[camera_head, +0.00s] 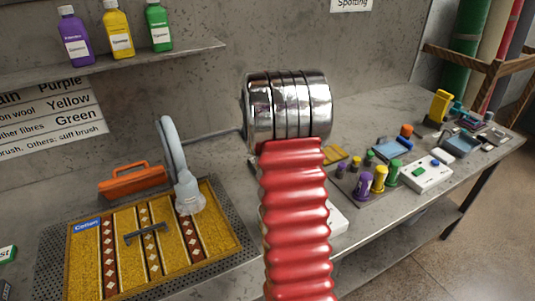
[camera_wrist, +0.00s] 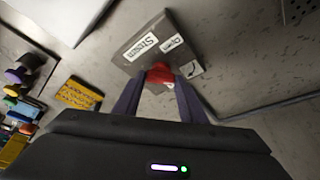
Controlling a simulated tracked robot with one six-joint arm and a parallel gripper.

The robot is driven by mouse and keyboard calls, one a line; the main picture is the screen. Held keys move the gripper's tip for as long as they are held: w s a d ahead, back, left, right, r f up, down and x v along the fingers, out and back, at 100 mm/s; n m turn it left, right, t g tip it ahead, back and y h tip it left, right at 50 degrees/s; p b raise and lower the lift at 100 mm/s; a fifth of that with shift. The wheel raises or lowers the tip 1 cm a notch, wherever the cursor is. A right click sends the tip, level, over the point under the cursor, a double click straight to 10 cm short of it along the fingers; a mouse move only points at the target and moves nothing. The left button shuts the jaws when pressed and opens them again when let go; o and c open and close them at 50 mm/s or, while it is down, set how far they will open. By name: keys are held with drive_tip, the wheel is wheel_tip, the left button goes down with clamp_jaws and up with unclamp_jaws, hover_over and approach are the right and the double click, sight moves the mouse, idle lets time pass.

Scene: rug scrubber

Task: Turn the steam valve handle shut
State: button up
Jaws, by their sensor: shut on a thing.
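The steam valve is a grey box (camera_wrist: 143,62) with a "Steam" label, in the upper middle of the wrist view. Its red handle (camera_wrist: 159,73) sits at the box's near edge. My gripper (camera_wrist: 160,86) has its two dark fingers closed on either side of the handle and grips it. Two smaller white labels are on the box, too small to read surely. How far the handle is turned cannot be told. In the head view my red ribbed arm hides the valve and my gripper.
A striped rug marked "Cotton" (camera_head: 125,236) lies on a perforated tray (camera_head: 45,268) at left, with a grey nozzle (camera_head: 188,195) on it and an orange-handled tool (camera_head: 130,178) behind. Small purple, yellow and green bottles (camera_head: 378,180) stand right of my arm. A shelf (camera_head: 110,66) holds larger bottles.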

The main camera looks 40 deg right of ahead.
drive_tip(key=m, duration=0.2)
drive_tip(key=m+g, duration=0.1)
drive_tip(key=m, duration=0.1)
drive_tip(key=shift+w+a+g, duration=0.1)
drive_tip(key=shift+w+g, duration=0.1)
drive_tip(key=shift+g, duration=0.1)
drive_tip(key=shift+w+m+g, duration=0.1)
drive_tip(key=shift+m+g, duration=0.7)
drive_tip(key=shift+m, duration=1.5)
drive_tip(key=o, duration=1.1)
drive_tip(key=shift+c, duration=0.2)
drive_tip(key=v, duration=1.3)
drive_tip(key=shift+r, duration=0.35)
